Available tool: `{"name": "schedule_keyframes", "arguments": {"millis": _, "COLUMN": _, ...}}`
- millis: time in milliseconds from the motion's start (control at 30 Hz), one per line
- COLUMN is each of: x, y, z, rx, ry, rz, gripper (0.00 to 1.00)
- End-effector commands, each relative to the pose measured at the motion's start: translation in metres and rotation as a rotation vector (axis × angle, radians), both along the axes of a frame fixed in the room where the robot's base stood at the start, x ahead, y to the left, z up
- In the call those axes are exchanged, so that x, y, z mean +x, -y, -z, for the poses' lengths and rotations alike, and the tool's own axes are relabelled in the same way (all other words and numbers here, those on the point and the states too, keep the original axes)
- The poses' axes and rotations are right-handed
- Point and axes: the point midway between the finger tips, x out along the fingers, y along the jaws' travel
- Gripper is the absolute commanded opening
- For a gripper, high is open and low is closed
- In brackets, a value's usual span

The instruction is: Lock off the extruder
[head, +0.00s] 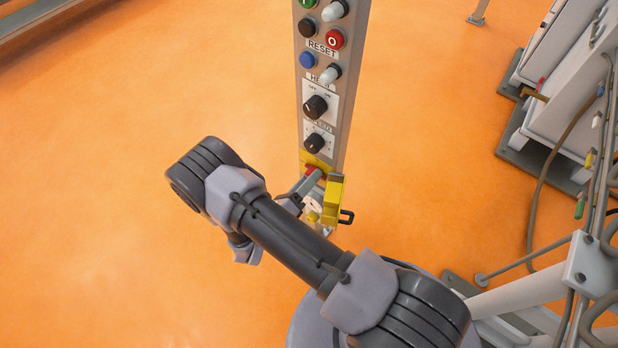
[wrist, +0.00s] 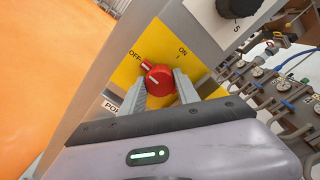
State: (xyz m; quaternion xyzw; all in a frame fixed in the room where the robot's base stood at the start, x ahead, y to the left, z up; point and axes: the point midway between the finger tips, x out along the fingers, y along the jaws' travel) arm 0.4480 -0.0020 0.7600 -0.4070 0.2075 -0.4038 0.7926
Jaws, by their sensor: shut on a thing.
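The red rotary switch (wrist: 159,77) sits on a yellow plate (wrist: 126,72) marked OFF and ON. Its narrow end points toward the OFF mark. My gripper (wrist: 160,82) is shut on the switch, one grey finger on each side. In the head view the red switch (head: 314,172) shows low on the control column, with my gripper (head: 304,186) at it. My arm partly hides the area below, and small white and yellow items there are hard to make out.
The grey control column (head: 343,110) carries several buttons and two black knobs (head: 315,107) above the switch. White machinery, pipes and hoses (head: 560,150) stand at the right. The orange floor (head: 110,180) at the left is clear.

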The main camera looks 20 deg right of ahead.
Motion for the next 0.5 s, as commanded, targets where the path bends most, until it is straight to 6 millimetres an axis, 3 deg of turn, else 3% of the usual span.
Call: {"name": "schedule_keyframes", "arguments": {"millis": 500, "x": -0.0003, "y": 0.0001, "z": 0.0006, "rx": -0.029, "ry": -0.042, "rz": -0.001, "gripper": 0.0}}
